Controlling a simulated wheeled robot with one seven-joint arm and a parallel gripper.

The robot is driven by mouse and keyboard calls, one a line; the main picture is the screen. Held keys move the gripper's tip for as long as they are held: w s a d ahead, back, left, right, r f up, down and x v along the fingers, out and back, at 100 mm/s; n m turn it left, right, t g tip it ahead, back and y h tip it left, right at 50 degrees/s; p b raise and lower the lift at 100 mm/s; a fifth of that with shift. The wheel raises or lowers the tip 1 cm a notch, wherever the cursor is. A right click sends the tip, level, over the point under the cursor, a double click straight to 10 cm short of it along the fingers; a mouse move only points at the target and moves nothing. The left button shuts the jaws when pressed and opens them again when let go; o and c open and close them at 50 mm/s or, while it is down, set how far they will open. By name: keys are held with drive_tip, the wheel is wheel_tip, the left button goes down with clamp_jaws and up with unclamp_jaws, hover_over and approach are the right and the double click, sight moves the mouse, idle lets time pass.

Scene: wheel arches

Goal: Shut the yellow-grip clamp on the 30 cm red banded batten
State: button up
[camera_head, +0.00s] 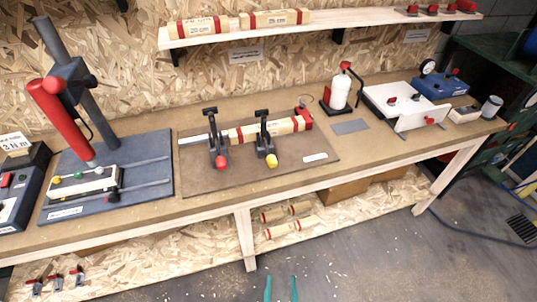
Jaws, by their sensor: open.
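The red banded batten (246,134) lies on a brown board on the bench, pale with red bands; its printing is too small to read. The yellow-grip clamp (265,139) stands across the batten's middle. Its black lever part rises above the batten and its yellow grip (271,161) sits low at the front. I cannot tell whether the clamp presses on the batten. A matching red-grip clamp (217,148) stands to its left, near the batten's left end. My gripper (281,289) shows as two teal fingertips at the bottom edge, apart and empty, well away from the clamp.
A red-handled press (62,115) stands on the left. A white bottle (340,92) and white fixture (402,105) stand to the right. More banded battens lie on the upper shelf (345,20) and lower shelf (170,246). A bench leg (245,235) stands below; floor is open in front.

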drive_tip(key=w+n+y, duration=0.1)
drive_tip(key=w, duration=0.9)
drive_tip(key=n+t+y, duration=0.2)
drive_tip(key=n+y, duration=0.2)
drive_tip(key=y, duration=0.1)
approach(269, 155)
drive_tip(key=shift+w+d+f, duration=0.15)
drive_tip(key=shift+w+f, duration=0.05)
drive_tip(key=shift+f, duration=0.2)
drive_tip(key=x, duration=1)
drive_tip(key=shift+w+f, duration=0.1)
drive_tip(key=shift+w, duration=0.2)
drive_tip(key=shift+c, duration=0.5)
clamp_jaws()
